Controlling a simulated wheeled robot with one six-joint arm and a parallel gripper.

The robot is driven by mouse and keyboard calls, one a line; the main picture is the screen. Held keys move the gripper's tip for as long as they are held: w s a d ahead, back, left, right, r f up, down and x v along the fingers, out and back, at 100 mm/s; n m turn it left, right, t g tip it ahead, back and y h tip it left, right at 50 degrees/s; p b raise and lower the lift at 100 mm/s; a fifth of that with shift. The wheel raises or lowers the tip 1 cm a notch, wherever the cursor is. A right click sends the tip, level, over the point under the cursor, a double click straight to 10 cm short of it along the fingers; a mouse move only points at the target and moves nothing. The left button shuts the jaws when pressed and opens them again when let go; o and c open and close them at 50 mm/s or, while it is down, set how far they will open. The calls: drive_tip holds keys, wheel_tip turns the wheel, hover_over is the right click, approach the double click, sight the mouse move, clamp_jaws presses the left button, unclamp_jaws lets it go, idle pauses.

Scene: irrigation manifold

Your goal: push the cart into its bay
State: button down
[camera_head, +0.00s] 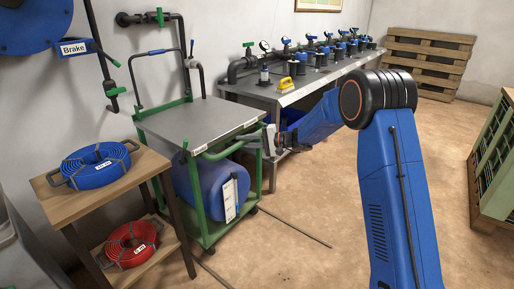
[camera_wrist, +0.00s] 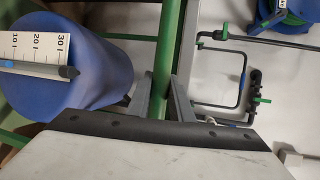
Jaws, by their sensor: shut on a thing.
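The cart has a green frame and a grey top (camera_head: 205,118), with a blue drum (camera_head: 208,188) on its lower level. It stands against the wall between the wooden stand and the manifold bench. My gripper (camera_head: 268,142) is at the cart's front right, shut on the green handle bar (camera_head: 228,149). In the wrist view the two fingers of my gripper (camera_wrist: 166,98) lie either side of the green handle bar (camera_wrist: 167,50). The drum (camera_wrist: 85,75) with its litre scale shows at left there. Dark strips (camera_head: 290,226) lie on the floor before the cart; I cannot tell whether they mark the bay.
A wooden stand (camera_head: 104,176) with blue (camera_head: 95,166) and red (camera_head: 132,243) hose coils is close on the cart's left. The metal bench (camera_head: 318,75) with valves is behind right. A green-sided crate (camera_head: 494,160) stands far right. The floor between is open.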

drive_tip(key=shift+w+a, duration=0.75)
drive_tip(key=shift+a, duration=0.15)
drive_tip(key=c, duration=1.6)
unclamp_jaws()
drive_tip(key=shift+a, duration=0.2)
drive_tip(key=v, duration=1.7)
drive_tip(key=shift+d+r, duration=0.1)
drive_tip(key=shift+d, duration=0.1)
